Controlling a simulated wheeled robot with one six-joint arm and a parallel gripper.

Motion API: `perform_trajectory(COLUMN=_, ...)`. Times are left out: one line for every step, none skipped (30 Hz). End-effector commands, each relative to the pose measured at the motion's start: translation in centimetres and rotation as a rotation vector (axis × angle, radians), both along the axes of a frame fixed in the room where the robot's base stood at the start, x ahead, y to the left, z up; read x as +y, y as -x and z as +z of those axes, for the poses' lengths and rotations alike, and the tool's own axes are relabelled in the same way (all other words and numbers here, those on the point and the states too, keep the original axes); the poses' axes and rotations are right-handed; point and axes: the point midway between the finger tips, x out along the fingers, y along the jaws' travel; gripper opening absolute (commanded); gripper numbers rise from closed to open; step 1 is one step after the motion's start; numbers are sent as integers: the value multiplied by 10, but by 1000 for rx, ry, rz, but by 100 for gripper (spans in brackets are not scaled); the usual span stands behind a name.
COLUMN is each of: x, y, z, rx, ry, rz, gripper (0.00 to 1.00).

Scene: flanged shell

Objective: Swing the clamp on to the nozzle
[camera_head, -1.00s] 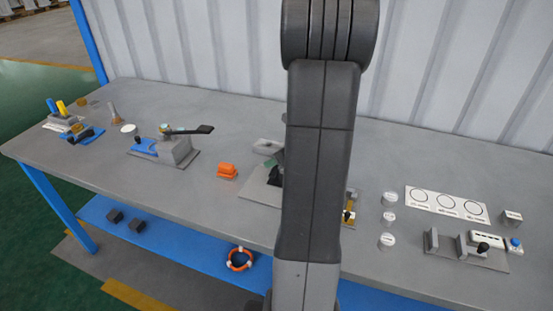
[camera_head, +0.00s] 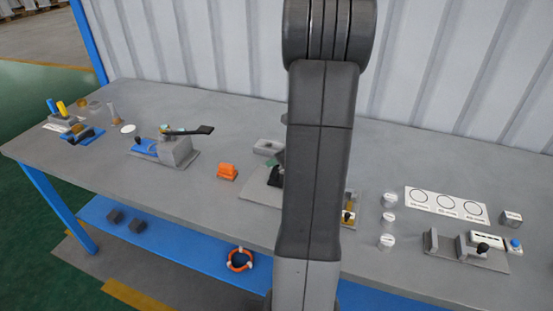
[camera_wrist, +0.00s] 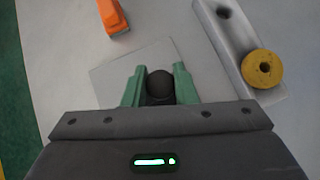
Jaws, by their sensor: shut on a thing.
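In the wrist view, my gripper (camera_wrist: 160,85) is shut on a round black knob (camera_wrist: 160,84), with a green finger on each side of it. The knob sits over a flat grey plate (camera_wrist: 112,76), which looks like the clamp's base; the rest of the clamp is hidden under the gripper. In the head view, my arm covers most of this spot. I cannot tell for sure which part is the nozzle.
A grey block (camera_wrist: 228,35) with a yellow holed disc (camera_wrist: 263,68) lies right of the knob. An orange block (camera_wrist: 112,14) lies at upper left, also in the head view (camera_head: 227,171). A lever fixture (camera_head: 176,150) stands further left, white-topped cylinders (camera_head: 388,219) to the right.

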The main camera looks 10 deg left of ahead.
Motion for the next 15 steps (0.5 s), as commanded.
perform_trajectory(x=0, y=-1, z=0, rx=1, ry=0, rz=22, gripper=2)
perform_trajectory(x=0, y=-1, z=1, rx=1, ry=-1, rz=38, gripper=2)
perform_trajectory(x=0, y=-1, z=1, rx=1, ry=-1, rz=64, gripper=2)
perform_trajectory(x=0, y=-1, z=1, rx=1, ry=-2, rz=83, gripper=2)
perform_trajectory(x=-1, y=-1, z=1, rx=1, ry=-1, rz=107, gripper=2)
perform_trajectory(x=-1, y=-1, z=1, rx=1, ry=-1, rz=139, gripper=2)
perform_trajectory(x=-1, y=-1, z=1, rx=1, ry=-1, rz=164, gripper=2)
perform_trajectory(x=0, y=-1, z=1, rx=1, ry=-2, rz=191, gripper=2)
perform_trajectory(x=0, y=-1, z=1, rx=1, ry=-1, rz=228, gripper=2)
perform_trajectory(x=0, y=-1, z=1, rx=1, ry=-1, rz=256, gripper=2)
perform_trajectory(x=0, y=-1, z=2, rx=1, ry=-2, rz=285, gripper=2)
perform_trajectory(x=0, y=-1, z=2, rx=1, ry=-1, rz=324, gripper=2)
perform_trajectory(x=0, y=-1, z=1, rx=2, ry=-1, rz=351, gripper=2)
perform_trajectory(x=0, y=-1, z=2, rx=0, ry=-1, rz=381, gripper=2)
perform_trajectory(x=0, y=-1, z=2, rx=2, ry=-1, rz=419, gripper=2)
